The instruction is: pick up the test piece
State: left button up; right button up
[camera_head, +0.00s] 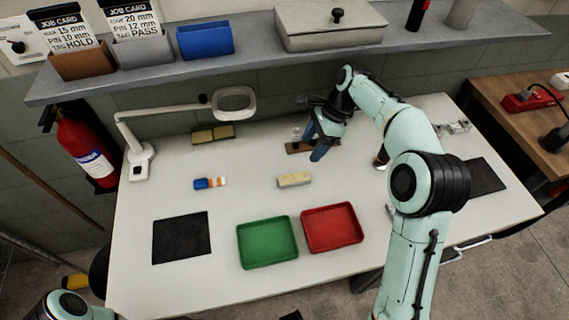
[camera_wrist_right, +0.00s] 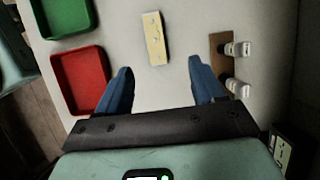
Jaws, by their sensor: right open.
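The test piece looks to be the pale yellow block (camera_head: 294,180) with small dark marks, lying on the white table behind the trays. It also shows in the right wrist view (camera_wrist_right: 154,38), beyond the fingertips. My right gripper (camera_head: 316,143) is open and empty above the table, behind and slightly right of the block, over the edge of a small brown holder. In the wrist view its blue fingers (camera_wrist_right: 160,65) stand apart, with the block ahead between their lines and not touched. My left gripper is out of view; only part of that arm shows at the bottom left.
A green tray (camera_head: 267,263) and a red tray (camera_head: 332,248) lie in front of the block. The brown holder (camera_wrist_right: 215,55) carries two pale knobbed pieces. A shelf (camera_head: 240,62) runs behind.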

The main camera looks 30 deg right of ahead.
jog(key=b, duration=0.1)
send_near(295, 178)
jog(key=x, duration=0.2)
jog(key=shift+w+a+f, duration=0.2)
jog(key=shift+w, duration=0.05)
jog(key=shift+w+a+f, duration=0.1)
jog(key=shift+a+f, duration=0.1)
jog(key=shift+f, duration=0.25)
jog(key=b+x, duration=0.1)
jog(key=x, duration=0.3)
jog(key=shift+s+f, duration=0.25)
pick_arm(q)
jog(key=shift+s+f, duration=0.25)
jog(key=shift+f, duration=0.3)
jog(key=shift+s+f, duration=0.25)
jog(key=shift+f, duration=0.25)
pick_arm(e)
jog(key=shift+a+f, duration=0.1)
jog(key=shift+f, duration=0.15)
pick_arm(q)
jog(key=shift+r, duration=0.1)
pick_arm(e)
jog(key=shift+f, duration=0.1)
jog(key=c, duration=1.1)
